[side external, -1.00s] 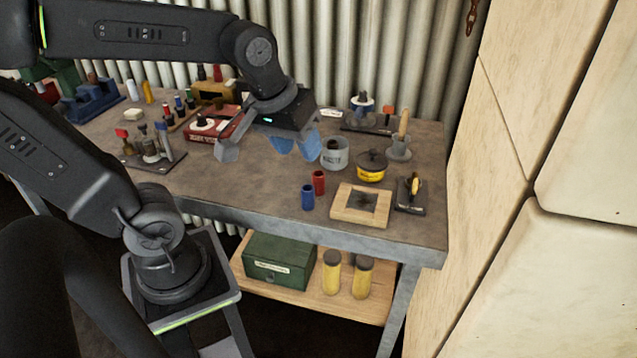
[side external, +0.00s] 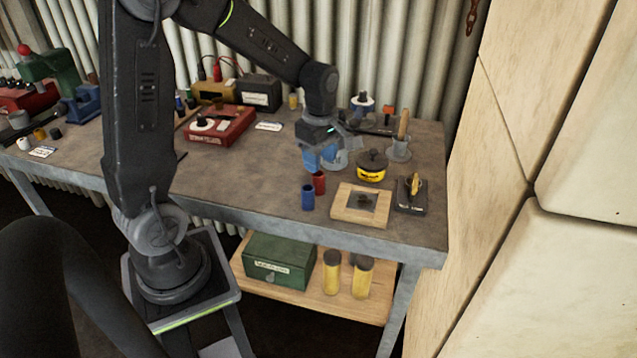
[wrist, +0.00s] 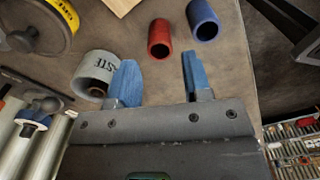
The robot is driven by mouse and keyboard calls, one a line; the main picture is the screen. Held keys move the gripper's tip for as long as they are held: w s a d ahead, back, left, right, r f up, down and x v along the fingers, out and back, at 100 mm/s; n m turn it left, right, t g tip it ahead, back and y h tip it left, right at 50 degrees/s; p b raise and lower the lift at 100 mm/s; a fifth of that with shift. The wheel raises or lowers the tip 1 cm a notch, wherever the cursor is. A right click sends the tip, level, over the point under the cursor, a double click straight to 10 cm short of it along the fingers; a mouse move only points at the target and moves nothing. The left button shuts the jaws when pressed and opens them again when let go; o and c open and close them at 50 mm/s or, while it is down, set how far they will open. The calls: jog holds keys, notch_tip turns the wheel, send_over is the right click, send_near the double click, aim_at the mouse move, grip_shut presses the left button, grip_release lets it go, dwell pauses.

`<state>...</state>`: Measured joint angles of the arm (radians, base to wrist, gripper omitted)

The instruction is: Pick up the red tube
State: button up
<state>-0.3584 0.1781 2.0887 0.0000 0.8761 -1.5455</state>
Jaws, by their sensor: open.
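The red tube (side external: 319,183) stands upright near the front edge of the workbench, just behind and right of the blue tube (side external: 308,198). Both also show in the wrist view, the red tube (wrist: 160,39) left of the blue tube (wrist: 203,20). My gripper (side external: 319,157) is open, its blue fingers above and behind the red tube. In the wrist view my open gripper (wrist: 157,78) has nothing between its fingertips, and the red tube lies beyond them, roughly between the two finger lines.
A grey cup (wrist: 97,70) labelled partly "STE" sits close to my left finger in the wrist view. The bench left of the tubes is clear.

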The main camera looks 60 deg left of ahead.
aim_at(318, 181)
jog(key=f, duration=0.7)
jog(key=shift+a+f, duration=0.2)
jog(key=shift+a, duration=0.05)
jog(key=c, duration=0.7)
jog(key=shift+r, duration=0.15)
notch_tip(318, 181, up, 4)
jog(key=shift+f, duration=0.1)
jog(key=s+a+r, duration=0.4)
jog(key=s+a, duration=0.1)
jog(key=s+a+r, duration=0.3)
jog(key=shift+s+a, duration=0.15)
jog(key=shift+a, duration=0.05)
